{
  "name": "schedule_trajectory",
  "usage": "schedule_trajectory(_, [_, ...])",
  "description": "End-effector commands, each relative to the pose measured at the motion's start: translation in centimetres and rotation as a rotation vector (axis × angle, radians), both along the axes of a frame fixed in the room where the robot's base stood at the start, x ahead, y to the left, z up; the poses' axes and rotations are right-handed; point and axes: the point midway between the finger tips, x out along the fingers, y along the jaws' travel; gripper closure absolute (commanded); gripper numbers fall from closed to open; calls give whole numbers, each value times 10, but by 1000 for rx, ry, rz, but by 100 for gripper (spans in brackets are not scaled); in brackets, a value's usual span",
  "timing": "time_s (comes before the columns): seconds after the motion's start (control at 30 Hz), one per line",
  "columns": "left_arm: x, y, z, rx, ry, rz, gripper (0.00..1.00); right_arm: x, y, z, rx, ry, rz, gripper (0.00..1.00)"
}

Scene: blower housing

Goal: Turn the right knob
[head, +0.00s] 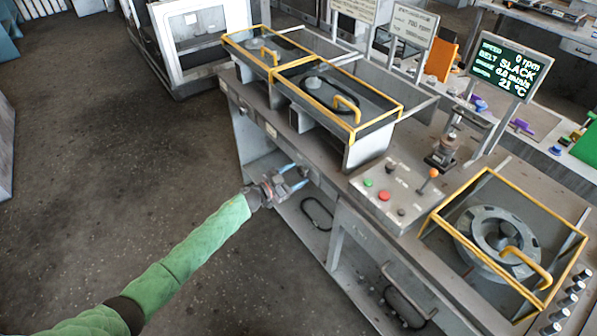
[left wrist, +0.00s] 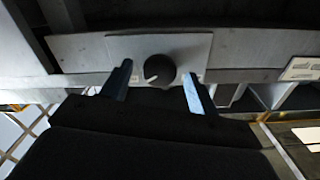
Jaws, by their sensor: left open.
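A round black knob (left wrist: 160,70) with a white pointer line sits on a pale metal plate (left wrist: 120,48) in the left wrist view. The pointer is aimed to the lower left. My left gripper (head: 295,178) is open, low at the front of the bench in the head view. In the left wrist view its two fingers (left wrist: 155,87) stand apart, one on each side of the knob, with gaps to it. How deep the fingertips reach around the knob I cannot tell. The knob itself is not distinguishable in the head view. My right gripper is not in view.
The grey bench (head: 345,215) has yellow-framed covers (head: 340,98) on top and a control panel (head: 400,190) with buttons and an orange-tipped lever. A screen (head: 510,68) reads 0 rpm and SLACK. A black belt loop (head: 317,213) lies on the lower shelf. Open floor lies left.

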Motion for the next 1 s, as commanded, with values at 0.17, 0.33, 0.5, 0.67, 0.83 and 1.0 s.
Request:
schedule_trajectory(0.17, [7,-11,1,0,0,0,40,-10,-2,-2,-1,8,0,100])
schedule_trajectory(0.33, [9,-13,0,1,-1,0,40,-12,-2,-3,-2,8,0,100])
schedule_trajectory(0.5, [9,-13,0,1,-1,0,40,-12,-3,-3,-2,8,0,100])
schedule_trajectory(0.67, [9,-13,0,1,-1,0,65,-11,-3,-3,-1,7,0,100])
schedule_trajectory(0.83, [9,-13,0,1,-1,0,84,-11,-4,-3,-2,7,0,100])
schedule_trajectory(1.0, [9,-13,-1,9,-12,0,84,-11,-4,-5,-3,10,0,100])
